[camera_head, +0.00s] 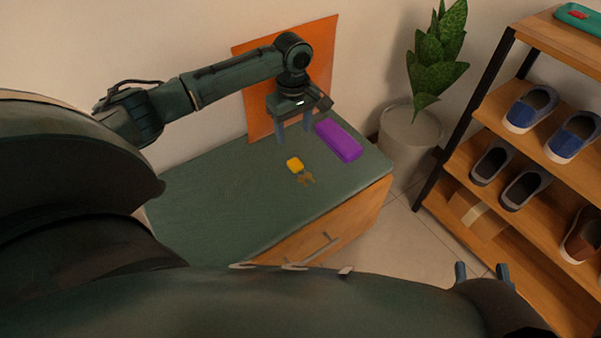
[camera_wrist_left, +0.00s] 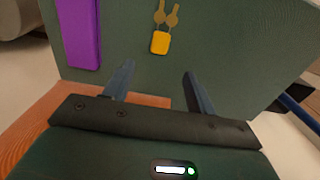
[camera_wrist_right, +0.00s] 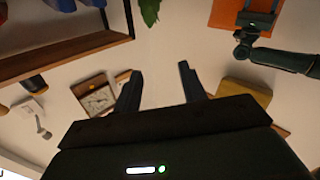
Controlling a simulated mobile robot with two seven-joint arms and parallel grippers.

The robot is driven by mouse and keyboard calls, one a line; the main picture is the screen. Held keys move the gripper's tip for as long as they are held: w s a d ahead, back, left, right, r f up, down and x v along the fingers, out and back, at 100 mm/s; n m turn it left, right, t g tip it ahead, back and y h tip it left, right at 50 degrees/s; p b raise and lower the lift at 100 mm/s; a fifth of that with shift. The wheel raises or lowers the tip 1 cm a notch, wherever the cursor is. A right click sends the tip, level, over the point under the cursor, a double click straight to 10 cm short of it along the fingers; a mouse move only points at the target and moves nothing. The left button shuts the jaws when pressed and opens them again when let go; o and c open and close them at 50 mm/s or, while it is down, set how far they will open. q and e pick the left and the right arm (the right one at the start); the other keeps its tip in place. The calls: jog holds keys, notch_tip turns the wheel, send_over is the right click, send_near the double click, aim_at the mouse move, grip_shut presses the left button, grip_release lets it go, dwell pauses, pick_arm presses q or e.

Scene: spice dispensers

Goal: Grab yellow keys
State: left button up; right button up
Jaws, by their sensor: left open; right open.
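The yellow keys (camera_head: 295,164) lie on the dark green top of a cabinet (camera_head: 225,195), a yellow fob with brass-coloured keys on the side toward me. They also show in the left wrist view (camera_wrist_left: 160,42), beyond the fingertips and between their lines. My left gripper (camera_head: 294,137) is open and empty, pointing down above the cabinet top, behind the keys and apart from them. It also shows in the left wrist view (camera_wrist_left: 158,82). My right gripper (camera_head: 482,270) is open and empty at the lower right, away from the cabinet. It also shows in the right wrist view (camera_wrist_right: 158,80).
A purple case (camera_head: 339,140) lies on the cabinet top, right of the keys. An orange panel (camera_head: 322,60) stands against the wall behind. A potted plant (camera_head: 410,130) and a shoe rack (camera_head: 480,130) stand to the right. The left part of the cabinet top is clear.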

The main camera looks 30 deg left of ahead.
pick_arm(q)
jog(key=b, duration=0.2)
send_over(295, 162)
notch_tip(295, 162, down, 6)
jog(key=shift+r, duration=0.1)
notch_tip(295, 162, down, 5)
jog(key=b, duration=0.3)
jog(key=shift+c, duration=0.2)
jog(key=c, duration=1)
pick_arm(e)
jog(key=shift+a+t+y, duration=0.5)
jog(key=shift+a+y, duration=0.2)
jog(key=shift+y, duration=0.3)
